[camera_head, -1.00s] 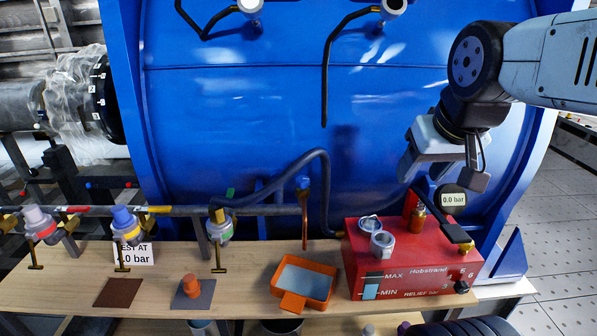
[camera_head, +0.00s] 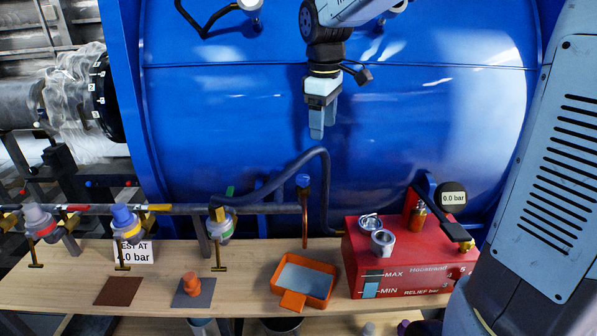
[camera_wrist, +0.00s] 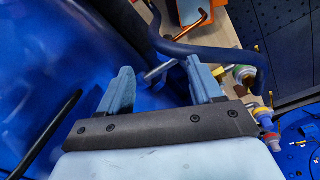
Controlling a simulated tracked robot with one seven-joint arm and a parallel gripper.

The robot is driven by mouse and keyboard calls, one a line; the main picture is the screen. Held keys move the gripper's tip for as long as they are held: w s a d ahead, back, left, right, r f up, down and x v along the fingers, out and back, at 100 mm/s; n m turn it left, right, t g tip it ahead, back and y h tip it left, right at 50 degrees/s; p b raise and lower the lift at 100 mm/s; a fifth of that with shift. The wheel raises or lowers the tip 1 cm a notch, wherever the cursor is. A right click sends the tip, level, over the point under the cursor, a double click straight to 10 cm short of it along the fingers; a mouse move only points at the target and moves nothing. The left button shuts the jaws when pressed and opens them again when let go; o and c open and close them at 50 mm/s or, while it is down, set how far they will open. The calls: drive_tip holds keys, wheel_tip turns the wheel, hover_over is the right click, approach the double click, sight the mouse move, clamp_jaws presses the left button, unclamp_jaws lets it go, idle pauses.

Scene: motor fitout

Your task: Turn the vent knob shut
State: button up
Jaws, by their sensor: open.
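A small blue knob (camera_head: 303,180) sits on top of an upright copper pipe (camera_head: 304,220) that curves down over the bench. It appears to be the vent knob, though no label on it is readable. My gripper (camera_head: 317,132) hangs above the knob, in front of the blue tank, pointing down and apart from it. In the wrist view my gripper (camera_wrist: 158,75) shows both fingers spread with nothing held. The copper pipe (camera_wrist: 197,22) shows beyond the fingers there; I cannot make out the knob clearly.
A dark hose (camera_head: 322,190) arches beside the copper pipe. An orange tray (camera_head: 304,277) lies below. A red pump box (camera_head: 405,275) with a gauge (camera_head: 453,198) stands right. Several valves, one with a blue cap (camera_head: 122,216), line the pipe at left. The blue tank (camera_head: 220,110) fills the back.

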sight(302, 176)
drive_tip(key=w+a+f+n+g, duration=0.1)
drive_tip(key=w+a+f+n, duration=0.1)
drive_tip(key=w+a+n, duration=0.15)
drive_tip(key=shift+m, duration=0.35)
drive_tip(key=f, duration=1.4)
drive_tip(key=shift+w+a, duration=0.3)
drive_tip(key=shift+w, duration=0.1)
drive_tip(key=c, duration=1)
drive_tip(key=shift+a, duration=0.25)
drive_tip(key=shift+c, duration=0.3)
drive_tip(key=shift+d, duration=0.2)
